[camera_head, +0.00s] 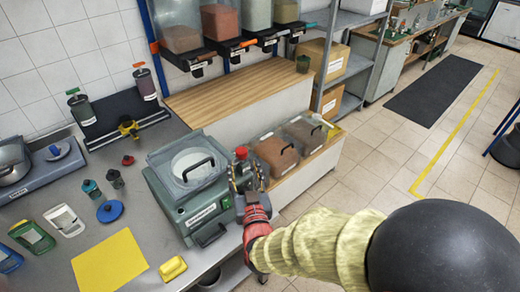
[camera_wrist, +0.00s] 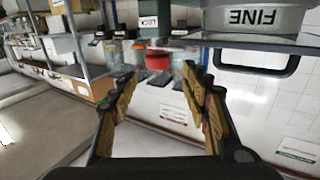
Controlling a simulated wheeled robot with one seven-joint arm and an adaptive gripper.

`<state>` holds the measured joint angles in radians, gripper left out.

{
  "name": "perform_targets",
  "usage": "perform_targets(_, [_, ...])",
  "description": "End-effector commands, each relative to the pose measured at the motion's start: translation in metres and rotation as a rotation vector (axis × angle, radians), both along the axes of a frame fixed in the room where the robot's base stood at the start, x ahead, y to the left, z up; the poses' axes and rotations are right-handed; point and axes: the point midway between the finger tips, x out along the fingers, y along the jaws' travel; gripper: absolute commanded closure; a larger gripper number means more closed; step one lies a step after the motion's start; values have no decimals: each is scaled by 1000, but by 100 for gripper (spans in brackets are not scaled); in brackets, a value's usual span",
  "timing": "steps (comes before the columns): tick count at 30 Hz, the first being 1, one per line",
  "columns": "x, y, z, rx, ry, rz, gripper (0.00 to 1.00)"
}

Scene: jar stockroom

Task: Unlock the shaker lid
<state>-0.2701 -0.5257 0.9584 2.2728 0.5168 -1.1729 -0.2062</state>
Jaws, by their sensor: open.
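The shaker is a grey-green machine (camera_head: 193,200) on the grey counter. Its clear square lid (camera_head: 188,167) lies flat on top with a black handle and looks closed. A red knob (camera_head: 241,152) shows at the machine's right side, just beyond my gripper (camera_head: 247,174). In the wrist view, my gripper (camera_wrist: 160,80) is open and empty, with its two fingers apart. A red round part (camera_wrist: 158,60), seemingly the same knob, is ahead between the fingertips. I cannot tell whether the fingers touch it. My gripper hides part of the machine's right side.
Two lidded bins (camera_head: 277,153) stand just right of my gripper. A yellow sheet (camera_head: 110,262), a yellow block (camera_head: 173,268) and a blue lid (camera_head: 110,211) lie on the counter. Hoppers (camera_head: 222,22) hang behind a wooden ledge (camera_head: 235,87). Floor is open at right.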

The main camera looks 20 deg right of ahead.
Motion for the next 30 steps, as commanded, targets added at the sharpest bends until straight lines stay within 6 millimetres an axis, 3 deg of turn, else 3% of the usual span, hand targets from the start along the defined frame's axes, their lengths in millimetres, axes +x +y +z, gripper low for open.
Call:
perform_targets(5, [9, -4, -1, -8, -13, -8, 53])
perform_targets(18, [68, -16, 0, -7, -13, -7, 53])
perform_targets(30, [75, -17, 0, -7, -12, -6, 53])
